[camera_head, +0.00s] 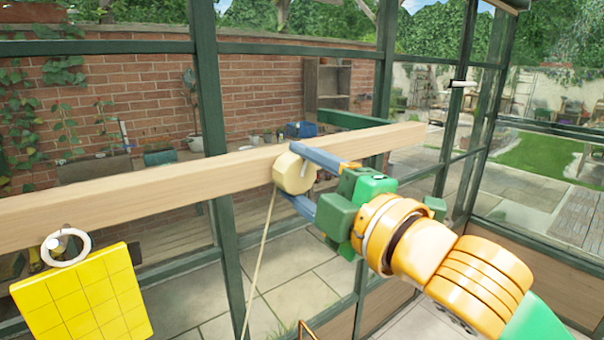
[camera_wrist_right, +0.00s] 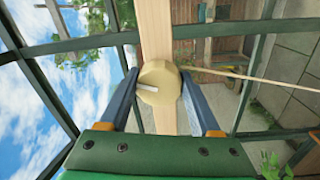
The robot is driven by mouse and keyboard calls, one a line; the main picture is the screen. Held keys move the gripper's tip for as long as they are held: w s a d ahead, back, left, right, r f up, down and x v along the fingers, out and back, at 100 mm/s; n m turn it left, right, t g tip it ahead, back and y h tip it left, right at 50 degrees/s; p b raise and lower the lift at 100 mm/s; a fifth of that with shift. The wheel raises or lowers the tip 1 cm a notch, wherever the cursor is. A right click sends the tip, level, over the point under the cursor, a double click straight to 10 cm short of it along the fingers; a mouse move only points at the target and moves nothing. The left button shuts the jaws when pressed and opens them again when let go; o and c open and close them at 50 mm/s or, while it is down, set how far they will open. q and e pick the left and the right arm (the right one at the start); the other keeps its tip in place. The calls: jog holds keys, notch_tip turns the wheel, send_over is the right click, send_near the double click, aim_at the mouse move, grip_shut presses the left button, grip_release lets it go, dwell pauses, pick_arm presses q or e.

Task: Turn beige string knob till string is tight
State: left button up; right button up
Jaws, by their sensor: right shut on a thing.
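The beige string knob (camera_head: 294,174) is mounted on the front of a wooden beam (camera_head: 120,191). My right gripper (camera_head: 310,178) comes from the right with one finger above the knob and one below, shut on it. In the right wrist view the knob (camera_wrist_right: 158,83) sits between the two blue-grey fingers of the right gripper (camera_wrist_right: 160,95), and a white mark shows on its face. The beige string (camera_head: 262,250) runs down from the knob, nearly straight, past the bottom of the head view. Its lower end is hidden. My left gripper is not in view.
A yellow gridded card (camera_head: 85,300) hangs by a white ring (camera_head: 66,247) from the beam at left. Green greenhouse frame posts (camera_head: 215,140) stand behind the beam. Beyond the glass are a brick wall (camera_head: 250,95) and paving. A plant shows low right in the wrist view (camera_wrist_right: 275,167).

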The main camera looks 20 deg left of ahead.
jog(key=m, duration=0.3)
jog(key=shift+m, duration=0.4)
jog(key=m, duration=0.3)
jog(key=shift+s+m+h, duration=0.1)
jog(key=shift+m+h, duration=0.2)
jog(key=shift+m, duration=0.1)
jog(key=m+p, duration=0.1)
jog(key=m, duration=0.5)
jog(key=shift+a+m+t, duration=0.1)
jog(key=shift+m+t, duration=0.2)
jog(key=o, duration=1.4)
jog(key=shift+a, duration=0.1)
jog(key=shift+f, duration=0.1)
jog(key=b+v, duration=0.2)
jog(key=v, duration=0.5)
jog(key=shift+b, duration=0.35)
